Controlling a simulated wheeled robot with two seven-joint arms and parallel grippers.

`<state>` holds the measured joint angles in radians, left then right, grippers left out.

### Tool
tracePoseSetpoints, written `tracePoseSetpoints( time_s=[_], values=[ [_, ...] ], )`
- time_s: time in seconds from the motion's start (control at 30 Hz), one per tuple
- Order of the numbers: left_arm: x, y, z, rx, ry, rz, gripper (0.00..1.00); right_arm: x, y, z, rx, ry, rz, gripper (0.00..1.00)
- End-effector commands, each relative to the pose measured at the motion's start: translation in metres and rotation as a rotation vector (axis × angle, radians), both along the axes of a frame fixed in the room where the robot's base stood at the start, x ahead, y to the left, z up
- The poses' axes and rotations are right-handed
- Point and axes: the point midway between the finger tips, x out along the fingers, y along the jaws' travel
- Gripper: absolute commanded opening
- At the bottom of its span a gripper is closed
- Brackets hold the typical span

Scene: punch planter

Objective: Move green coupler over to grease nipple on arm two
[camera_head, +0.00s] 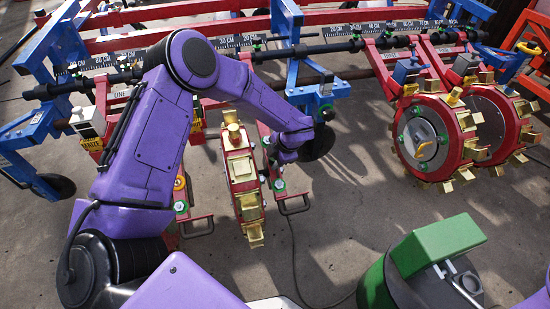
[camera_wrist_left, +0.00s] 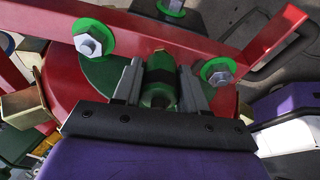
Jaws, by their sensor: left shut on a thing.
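My left gripper (camera_head: 269,147) is at the red arm beside the middle punch wheel (camera_head: 243,177), on its right side; its fingers are small and partly hidden there. In the left wrist view, the gripper (camera_wrist_left: 160,88) is shut on the green coupler (camera_wrist_left: 160,78), a dark green cylinder between the two grey fingers. The coupler is in front of a green round plate (camera_wrist_left: 103,76) on a red part, between two bolts with green washers. I cannot tell whether it touches anything there. The grease nipple cannot be made out. My right gripper is not in view.
Two gold-toothed red wheels (camera_head: 429,139) stand at the right. A blue and red frame (camera_head: 290,45) crosses the back. A green box on a round container (camera_head: 437,243) is at lower right. A thin black hose (camera_head: 297,265) runs along the floor. The centre-right floor is clear.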

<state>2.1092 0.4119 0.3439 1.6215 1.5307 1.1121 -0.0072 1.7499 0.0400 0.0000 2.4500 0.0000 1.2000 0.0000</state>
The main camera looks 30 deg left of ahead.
Motion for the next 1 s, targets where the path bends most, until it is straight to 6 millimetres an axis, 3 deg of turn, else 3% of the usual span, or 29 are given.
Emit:
tracePoseSetpoints(
  time_s=[0.47, 0.5, 0.57, 0.87, 1.0],
  values=[
    [0.002, 0.002, -0.006, 0.001, 0.0, 0.0, 0.0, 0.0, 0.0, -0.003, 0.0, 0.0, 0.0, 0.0],
    [0.002, 0.002, -0.006, 0.001, 0.0, 0.0, 0.55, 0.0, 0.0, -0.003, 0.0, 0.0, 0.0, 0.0],
    [0.002, 0.002, -0.006, 0.001, 0.0, 0.0, 0.71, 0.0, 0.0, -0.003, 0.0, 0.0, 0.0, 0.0],
    [0.002, 0.001, -0.004, 0.0, 0.0, 0.0, 0.71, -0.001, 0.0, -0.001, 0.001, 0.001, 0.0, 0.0],
    [0.001, -0.007, 0.019, -0.001, -0.002, -0.002, 0.71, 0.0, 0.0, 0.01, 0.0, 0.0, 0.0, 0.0]
  ],
)
